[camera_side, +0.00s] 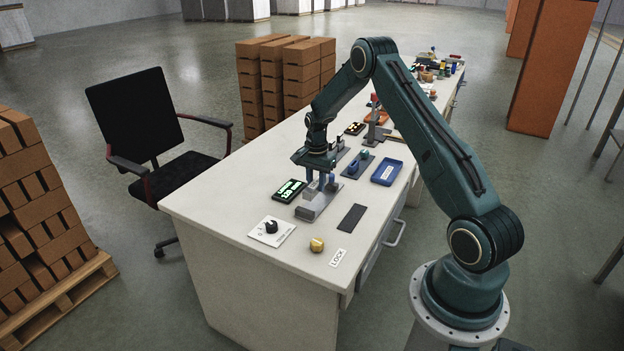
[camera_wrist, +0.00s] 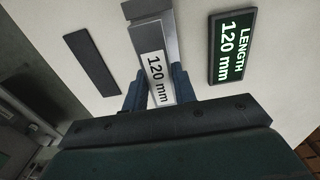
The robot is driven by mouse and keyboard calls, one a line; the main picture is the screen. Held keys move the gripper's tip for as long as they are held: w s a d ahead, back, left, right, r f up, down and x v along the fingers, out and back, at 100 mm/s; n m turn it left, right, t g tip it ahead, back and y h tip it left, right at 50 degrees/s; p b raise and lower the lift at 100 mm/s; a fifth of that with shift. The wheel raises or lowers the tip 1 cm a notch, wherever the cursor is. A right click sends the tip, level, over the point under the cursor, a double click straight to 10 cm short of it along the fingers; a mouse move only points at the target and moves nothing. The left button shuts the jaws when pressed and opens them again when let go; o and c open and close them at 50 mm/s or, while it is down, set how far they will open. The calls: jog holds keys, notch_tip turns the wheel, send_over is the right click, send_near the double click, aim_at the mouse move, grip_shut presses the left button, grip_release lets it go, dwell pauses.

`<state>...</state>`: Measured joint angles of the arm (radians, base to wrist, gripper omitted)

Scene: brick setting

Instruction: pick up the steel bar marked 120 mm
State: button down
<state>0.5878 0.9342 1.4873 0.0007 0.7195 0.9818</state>
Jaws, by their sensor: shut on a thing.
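The steel bar (camera_wrist: 165,40) carries a white label (camera_wrist: 157,74) reading "120 mm" in the wrist view. My gripper (camera_wrist: 159,84) is shut on it, with one blue-grey finger on each side of the label. In the side view, my gripper (camera_side: 320,182) points down at a grey metal block or bar (camera_side: 316,206) on the white bench. The fingers hide part of it, and I cannot tell whether the held bar is clear of what lies below. A dark display (camera_side: 289,190) beside it reads "LENGTH 120 mm"; it also shows in the wrist view (camera_wrist: 232,46).
A dark flat strip (camera_side: 351,217) lies right of the grip. A knob panel (camera_side: 271,231), a brass-coloured knob (camera_side: 317,244) and a LOCK label (camera_side: 338,257) are nearer the front. A blue tray (camera_side: 387,172) and other fixtures stand behind. The bench's front-left corner is bare.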

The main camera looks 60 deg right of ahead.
aim_at(317, 182)
notch_tip(317, 182, up, 14)
jog(key=shift+r, duration=0.25)
jog(key=shift+s, duration=0.1)
dwell(0.6)
